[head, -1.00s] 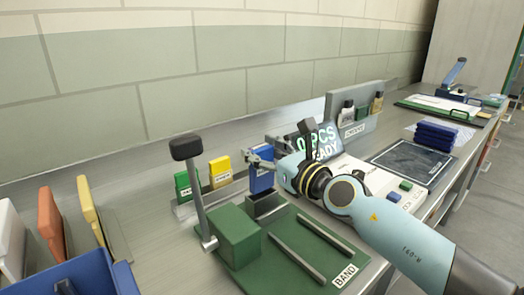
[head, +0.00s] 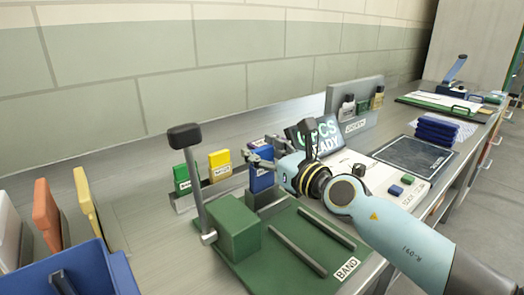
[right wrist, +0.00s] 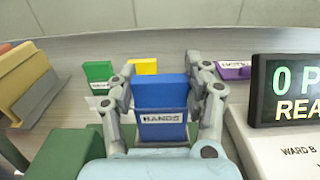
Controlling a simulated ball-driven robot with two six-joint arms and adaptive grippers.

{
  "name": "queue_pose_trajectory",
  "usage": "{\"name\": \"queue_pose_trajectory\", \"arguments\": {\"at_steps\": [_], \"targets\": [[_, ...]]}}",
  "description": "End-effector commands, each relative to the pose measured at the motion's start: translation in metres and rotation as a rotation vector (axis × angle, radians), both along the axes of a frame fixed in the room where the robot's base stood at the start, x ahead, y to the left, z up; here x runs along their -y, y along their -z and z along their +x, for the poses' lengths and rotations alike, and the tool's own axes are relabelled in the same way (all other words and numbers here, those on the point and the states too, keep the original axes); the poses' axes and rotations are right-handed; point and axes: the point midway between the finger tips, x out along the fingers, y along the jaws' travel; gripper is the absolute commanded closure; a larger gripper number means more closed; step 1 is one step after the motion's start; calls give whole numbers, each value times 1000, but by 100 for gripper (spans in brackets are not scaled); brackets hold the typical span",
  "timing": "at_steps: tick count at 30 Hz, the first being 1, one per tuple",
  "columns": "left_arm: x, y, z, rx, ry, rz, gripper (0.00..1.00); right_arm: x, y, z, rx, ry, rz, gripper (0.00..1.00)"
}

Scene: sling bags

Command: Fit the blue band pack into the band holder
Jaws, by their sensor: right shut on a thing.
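The blue band pack (head: 262,178), labelled BANDS in the right wrist view (right wrist: 161,92), stands upright between the two fingers of my right gripper (head: 256,158). The fingers are shut on its sides, as the right wrist view (right wrist: 162,88) shows. The grey band holder (head: 265,199) is an open-topped box on the green BAND machine (head: 236,229). The pack's lower end is at the holder's top; I cannot tell how far inside it is. My left gripper is not in view.
A green pack (head: 183,179) and a yellow pack (head: 220,165) stand in a rack left of the holder. A tall lever (head: 195,190) with a black knob rises nearby. A lit display (head: 318,138) stands close to my right gripper. A blue bin (head: 105,262) is at lower left.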

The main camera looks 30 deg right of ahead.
Motion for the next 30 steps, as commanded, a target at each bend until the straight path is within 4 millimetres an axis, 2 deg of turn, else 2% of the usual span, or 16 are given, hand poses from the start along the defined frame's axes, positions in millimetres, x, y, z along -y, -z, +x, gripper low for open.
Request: {"name": "queue_pose_trajectory", "arguments": {"at_steps": [30], "targets": [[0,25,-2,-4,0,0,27,0,26,0,1,0,0,83]]}}
